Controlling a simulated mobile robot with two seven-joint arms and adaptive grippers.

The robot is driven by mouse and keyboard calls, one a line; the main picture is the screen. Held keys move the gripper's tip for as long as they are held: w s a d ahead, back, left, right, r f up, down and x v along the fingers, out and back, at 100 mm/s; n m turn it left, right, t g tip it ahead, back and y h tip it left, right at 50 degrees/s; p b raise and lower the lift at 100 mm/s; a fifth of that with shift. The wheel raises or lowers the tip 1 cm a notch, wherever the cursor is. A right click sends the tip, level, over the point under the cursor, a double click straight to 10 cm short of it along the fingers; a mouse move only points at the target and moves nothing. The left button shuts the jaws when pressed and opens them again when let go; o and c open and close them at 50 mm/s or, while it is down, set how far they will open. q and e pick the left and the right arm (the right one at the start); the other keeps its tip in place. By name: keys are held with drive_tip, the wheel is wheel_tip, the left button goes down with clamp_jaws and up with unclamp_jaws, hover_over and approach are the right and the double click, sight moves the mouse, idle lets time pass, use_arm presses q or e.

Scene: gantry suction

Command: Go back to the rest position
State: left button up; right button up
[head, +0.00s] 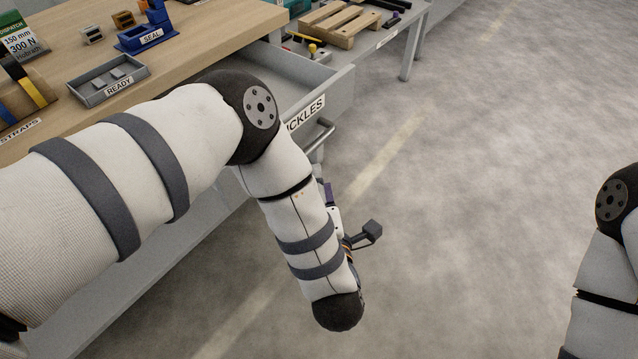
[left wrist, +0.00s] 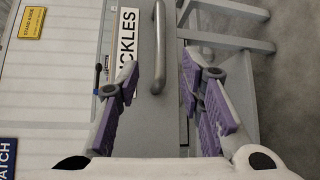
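My left gripper (left wrist: 164,70) shows in the left wrist view with its two purple-padded fingers wide apart and nothing between the pads. In the head view my left forearm hides most of it. A grey drawer (head: 332,86) is pulled out from the bench, with a label ending in "CKLES" partly hidden by my arm. Its bar handle (head: 318,136) also shows in the left wrist view (left wrist: 160,48), beyond the fingers and seemingly apart from them. My right arm is at the right edge of the head view; its gripper is out of frame.
The wooden bench (head: 205,30) carries a READY tray (head: 135,70), a blue SEAL holder (head: 145,38) and strap rolls (head: 25,88). A second table (head: 388,42) behind holds a small wooden pallet (head: 340,22). Open concrete floor lies to the right.

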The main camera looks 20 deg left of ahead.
use_arm(q)
drive_tip(key=shift+s+d, duration=0.1)
drive_tip(key=shift+s, duration=0.1)
drive_tip(key=s+a+f+m+g+h+p, duration=0.1)
drive_tip(key=s+a+f+m+g+h, duration=0.2)
drive_tip(key=s+f+m, duration=0.35)
drive_tip(key=s+a+f+m+g+h+p, duration=0.1)
drive_tip(key=s+f+m+g+h, duration=0.2)
drive_tip(key=s+f+m+g, duration=0.35)
drive_tip(key=s+a+r+m+g, duration=0.1)
drive_tip(key=s+a+m+g, duration=0.1)
drive_tip(key=s, duration=0.6)
drive_tip(key=s+a+r+m+g, duration=0.1)
drive_tip(key=s+a+m+g, duration=0.2)
drive_tip(key=s+m, duration=0.2)
drive_tip(key=s+a+r+m+g, duration=0.1)
drive_tip(key=s+a+m+g, duration=0.1)
drive_tip(key=s, duration=0.9)
drive_tip(key=shift+s+a+r+m+g+p, duration=0.2)
drive_tip(key=shift+s+a+m+g+p, duration=0.15)
drive_tip(key=shift+m+g, duration=0.4)
use_arm(e)
drive_tip(key=shift+t, duration=0.7)
drive_tip(key=w+r, duration=0.3)
drive_tip(key=shift+w+r, duration=0.15)
use_arm(q)
drive_tip(key=shift+w, duration=0.15)
